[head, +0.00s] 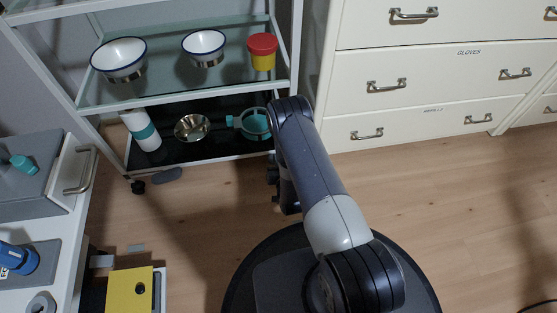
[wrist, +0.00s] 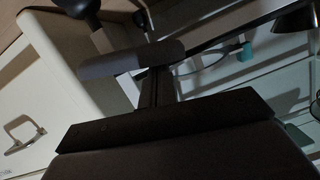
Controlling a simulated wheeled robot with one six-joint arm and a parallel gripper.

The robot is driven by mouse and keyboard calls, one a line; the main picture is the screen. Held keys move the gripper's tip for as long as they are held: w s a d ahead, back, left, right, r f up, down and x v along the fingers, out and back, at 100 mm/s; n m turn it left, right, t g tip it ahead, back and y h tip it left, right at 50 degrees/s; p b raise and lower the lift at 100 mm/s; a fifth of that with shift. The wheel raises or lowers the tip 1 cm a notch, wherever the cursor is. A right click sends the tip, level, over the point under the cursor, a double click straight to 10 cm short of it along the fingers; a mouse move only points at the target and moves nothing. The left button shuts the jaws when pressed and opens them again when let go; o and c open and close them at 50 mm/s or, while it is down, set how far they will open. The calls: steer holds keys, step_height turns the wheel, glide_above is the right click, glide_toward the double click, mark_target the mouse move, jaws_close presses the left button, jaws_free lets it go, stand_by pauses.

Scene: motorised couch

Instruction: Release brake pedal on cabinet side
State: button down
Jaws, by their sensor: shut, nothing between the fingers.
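A dark grey rounded pedal (wrist: 125,62) shows in the wrist view by the trolley's wheel, low on the side facing the white drawer cabinet (wrist: 50,100). My gripper (wrist: 157,75) is shut and empty, its narrow dark fingers reaching up to the pedal's right part. I cannot tell whether they touch it. In the head view my gripper hangs below my arm at the trolley's right lower corner, mostly hidden, and this pedal is hidden there. A similar grey pedal (head: 167,175) shows at the trolley's left lower corner.
The white-framed trolley (head: 200,95) holds bowls, a red-lidded yellow jar (head: 262,51) and a teal holder (head: 253,123). The drawer cabinet (head: 430,95) stands at the right. A white unit (head: 75,180) and a yellow box (head: 122,290) stand left. Wooden floor (head: 190,220) between is clear.

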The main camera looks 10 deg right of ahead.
steer(key=shift+a+f+n+h, duration=0.25)
steer(key=shift+n+h, duration=0.15)
steer(key=shift+n, duration=0.3)
steer(key=shift+a+f+n+h, duration=0.3)
steer(key=shift+f+n, duration=0.1)
steer(key=shift+n, duration=0.4)
steer(key=shift+f, duration=0.1)
stand_by(0.3)
